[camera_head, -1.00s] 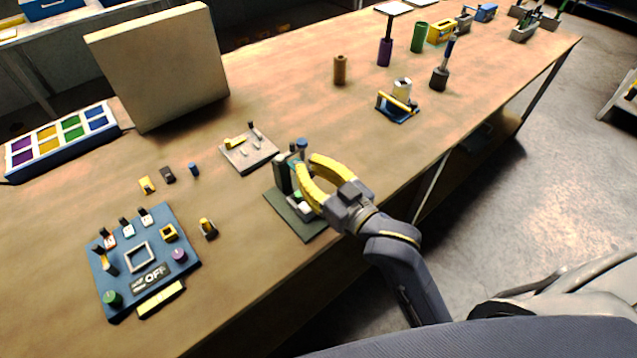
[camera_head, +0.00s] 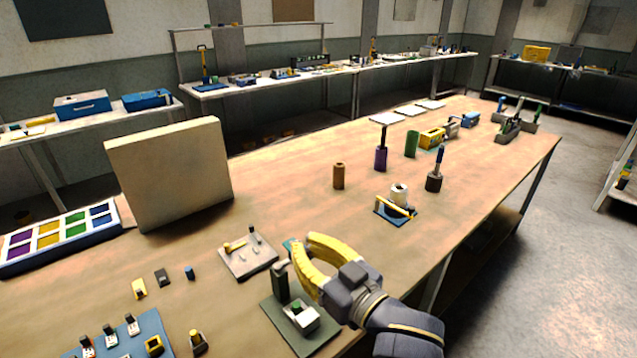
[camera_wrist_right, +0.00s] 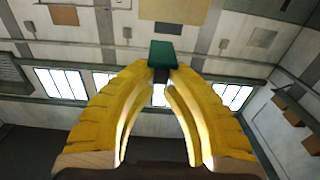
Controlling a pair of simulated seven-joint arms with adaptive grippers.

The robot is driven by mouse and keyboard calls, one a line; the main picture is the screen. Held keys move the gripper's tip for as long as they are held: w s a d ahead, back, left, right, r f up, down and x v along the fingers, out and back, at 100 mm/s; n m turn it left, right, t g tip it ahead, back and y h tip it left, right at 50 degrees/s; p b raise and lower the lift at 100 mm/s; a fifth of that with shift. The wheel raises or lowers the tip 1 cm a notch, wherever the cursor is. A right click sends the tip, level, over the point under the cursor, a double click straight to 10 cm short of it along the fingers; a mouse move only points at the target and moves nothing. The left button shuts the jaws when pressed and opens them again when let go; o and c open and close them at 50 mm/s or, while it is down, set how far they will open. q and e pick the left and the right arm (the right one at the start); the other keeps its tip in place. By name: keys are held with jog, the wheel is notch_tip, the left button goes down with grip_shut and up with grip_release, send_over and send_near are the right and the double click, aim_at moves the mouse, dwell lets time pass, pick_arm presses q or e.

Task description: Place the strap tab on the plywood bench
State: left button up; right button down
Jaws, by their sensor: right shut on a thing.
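My right gripper (camera_head: 303,243) is shut on a small dark teal block, which I take to be the strap tab (camera_wrist_right: 161,52). In the right wrist view the block sits between the yellow fingertips (camera_wrist_right: 161,70), standing out past them. In the head view only a sliver of the tab (camera_head: 289,245) shows beside the fingers. The gripper is above the near edge of the plywood bench (camera_head: 300,215), beside and above a dark green fixture (camera_head: 281,285) with a post and a pale block with a green top. My left gripper is not in view.
A grey plate with pegs (camera_head: 248,262) lies left of the gripper. A blue stand with a white roll (camera_head: 398,208) and a brown cylinder (camera_head: 339,177) stand farther back. A large beige panel (camera_head: 170,175) and a colored tray (camera_head: 60,240) are at left. Bare bench lies between them.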

jog(key=w+d+f+m+t+h, duration=0.25)
jog(key=w+d+h, duration=0.2)
jog(key=d, duration=0.45)
jog(key=w+d+f+m+t+h, duration=0.1)
jog(key=w+d+f+m+h, duration=0.15)
jog(key=d+m+h, duration=0.4)
jog(key=d+f+n, duration=0.1)
jog(key=d+f, duration=0.4)
jog(key=d, duration=0.2)
jog(key=s+f, duration=0.4)
jog(key=s, duration=0.6)
jog(key=shift+a, duration=0.25)
jog(key=shift+t, duration=0.25)
